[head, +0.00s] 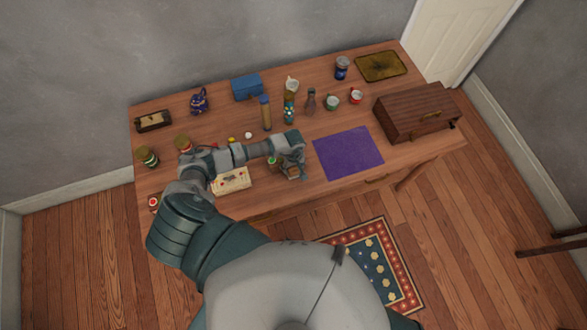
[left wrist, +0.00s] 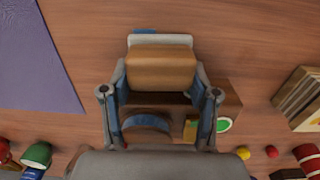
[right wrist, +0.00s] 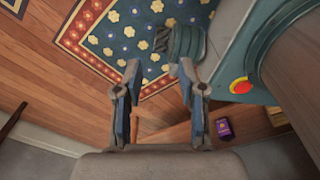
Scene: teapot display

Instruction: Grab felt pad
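A flat purple mat (head: 348,153) lies on the table, and its edge shows at the left of the left wrist view (left wrist: 35,60). It may be the felt pad, but I cannot tell for sure. My left gripper (head: 293,166) is low over the table, left of the mat. A tan block (left wrist: 162,68) with a white strip along its far side sits between its fingertips (left wrist: 162,75). The fingers flank the block closely; I cannot tell whether they press on it. My right gripper (right wrist: 159,80) has its fingers apart with nothing between them, over the floor.
A wooden chest (head: 415,112) stands right of the mat. Cups, bottles and a blue box (head: 247,87) line the back of the table. A pale card (head: 232,180) and small jars lie to the left. A patterned rug (head: 375,262) is on the floor.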

